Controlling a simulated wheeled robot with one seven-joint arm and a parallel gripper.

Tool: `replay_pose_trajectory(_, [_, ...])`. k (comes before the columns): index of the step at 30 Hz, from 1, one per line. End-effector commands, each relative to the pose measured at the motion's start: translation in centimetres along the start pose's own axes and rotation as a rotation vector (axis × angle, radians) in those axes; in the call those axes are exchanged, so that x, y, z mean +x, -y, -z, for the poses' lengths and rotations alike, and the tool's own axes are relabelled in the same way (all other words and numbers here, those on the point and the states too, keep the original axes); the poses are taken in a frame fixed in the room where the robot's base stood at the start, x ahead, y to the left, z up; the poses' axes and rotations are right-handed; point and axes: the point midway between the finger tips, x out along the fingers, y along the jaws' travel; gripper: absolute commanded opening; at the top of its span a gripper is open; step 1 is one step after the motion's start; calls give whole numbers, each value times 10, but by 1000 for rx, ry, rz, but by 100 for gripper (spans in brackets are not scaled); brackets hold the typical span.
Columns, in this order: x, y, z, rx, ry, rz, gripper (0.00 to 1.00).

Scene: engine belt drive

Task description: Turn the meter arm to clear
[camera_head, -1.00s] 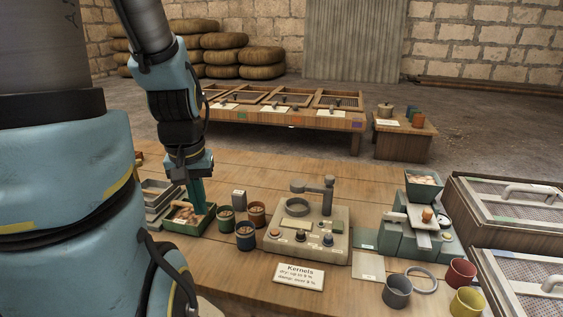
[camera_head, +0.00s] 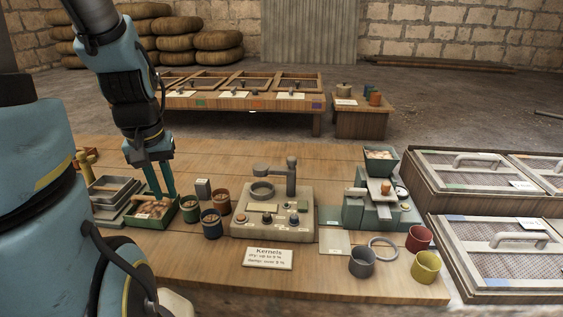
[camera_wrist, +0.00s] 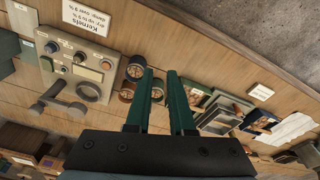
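The meter (camera_head: 238,228) is a beige block on the bench with an upright ring (camera_head: 262,191), a post and several buttons. Its grey meter arm (camera_head: 277,171) reaches left from the post, with its round end above and behind the ring; whether it overhangs the ring is hard to tell. The wrist view also shows the meter (camera_wrist: 106,55) and its arm (camera_wrist: 56,103).
Several small cups, including a red-brown one (camera_head: 221,202), stand between my gripper and the meter. A "Kernels" sign (camera_head: 267,258) lies in front. A green machine (camera_head: 380,205) with a hopper stands right of the meter. Bare bench lies behind the meter.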

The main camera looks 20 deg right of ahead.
Motion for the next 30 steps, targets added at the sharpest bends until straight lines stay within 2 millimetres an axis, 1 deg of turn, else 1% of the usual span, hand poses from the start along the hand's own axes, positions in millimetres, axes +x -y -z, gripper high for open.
replay_pose_trajectory(1, [0, -9, 16, 16, 3, -4, 28])
replay_pose_trajectory(2, [0, -15, 26, 25, 7, -7, 32])
replay_pose_trajectory(5, [-2, -41, 63, 55, 23, -16, 43])
replay_pose_trajectory(6, [-2, -54, 78, 69, 31, -20, 47])
replay_pose_trajectory(8, [-3, -75, 99, 92, 44, -24, 54])
replay_pose_trajectory(9, [-4, -89, 112, 106, 51, -25, 58])
replay_pose_trajectory(11, [-4, -112, 130, 128, 62, -27, 65])
replay_pose_trajectory(12, [-5, -128, 140, 145, 70, -28, 68])
replay_pose_trajectory(14, [-6, -154, 155, 167, 80, -29, 68])
replay_pose_trajectory(15, [-6, -171, 163, 184, 87, -29, 68])
replay_pose_trajectory(17, [-7, -199, 174, 210, 97, -28, 68])
replay_pose_trajectory(18, [-8, -217, 179, 227, 103, -26, 68])
replay_pose_trajectory(20, [-8, -242, 186, 251, 111, -24, 68])
replay_pose_trajectory(21, [-9, -258, 188, 266, 115, -23, 68])
replay_pose_trajectory(24, [-11, -291, 192, 295, 124, -19, 68])
replay_pose_trajectory(27, [-12, -311, 192, 315, 129, -16, 68])
replay_pose_trajectory(30, [-12, -320, 192, 323, 133, -14, 68])
